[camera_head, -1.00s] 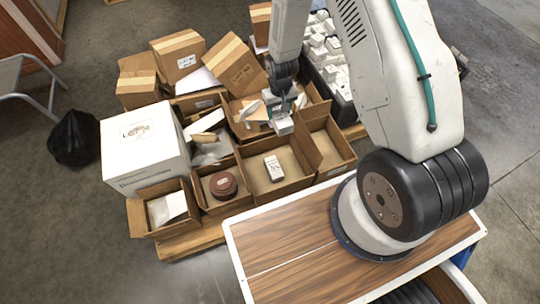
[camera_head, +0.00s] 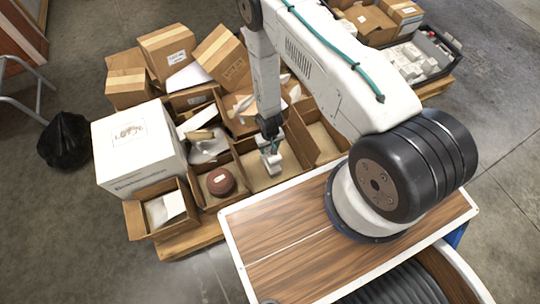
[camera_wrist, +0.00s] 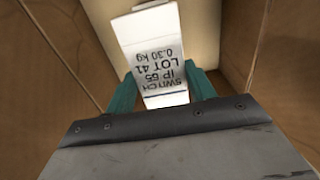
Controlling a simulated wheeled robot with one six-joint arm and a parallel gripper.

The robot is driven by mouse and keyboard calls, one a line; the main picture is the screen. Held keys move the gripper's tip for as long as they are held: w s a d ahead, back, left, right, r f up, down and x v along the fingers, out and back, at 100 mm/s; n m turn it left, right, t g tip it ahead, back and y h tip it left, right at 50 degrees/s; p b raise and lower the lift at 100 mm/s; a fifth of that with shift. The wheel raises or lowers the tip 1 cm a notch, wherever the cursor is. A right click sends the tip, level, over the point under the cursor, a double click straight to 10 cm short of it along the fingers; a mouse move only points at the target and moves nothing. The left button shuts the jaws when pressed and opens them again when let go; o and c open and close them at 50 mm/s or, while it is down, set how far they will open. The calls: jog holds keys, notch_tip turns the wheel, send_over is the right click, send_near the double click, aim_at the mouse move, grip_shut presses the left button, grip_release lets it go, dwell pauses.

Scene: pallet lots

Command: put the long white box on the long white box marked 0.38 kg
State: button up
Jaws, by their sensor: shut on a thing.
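My gripper (camera_head: 270,148) is low in the middle carton compartment (camera_head: 258,183). In the wrist view its teal fingers (camera_wrist: 163,88) are shut on the long white box (camera_wrist: 158,65). A printed face between the fingers reads switch, IP 65, lot 41 and what looks like 0.30 kg. A blank white face lies just beyond the print. In the head view white box surfaces (camera_head: 272,163) show right under the fingers. I cannot separate the held box from the marked box there, nor tell whether they touch.
Carton walls stand close on both sides of the gripper. A round brown item (camera_head: 221,181) is in the compartment to the left. A large white box (camera_head: 138,145) and an open carton (camera_head: 165,212) stand further left. Tilted brown cartons (camera_head: 222,55) are at the back.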

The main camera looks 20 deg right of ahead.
jog(key=shift+f, duration=2.9)
jog(key=shift+f, duration=0.1)
jog(key=o, duration=1.2)
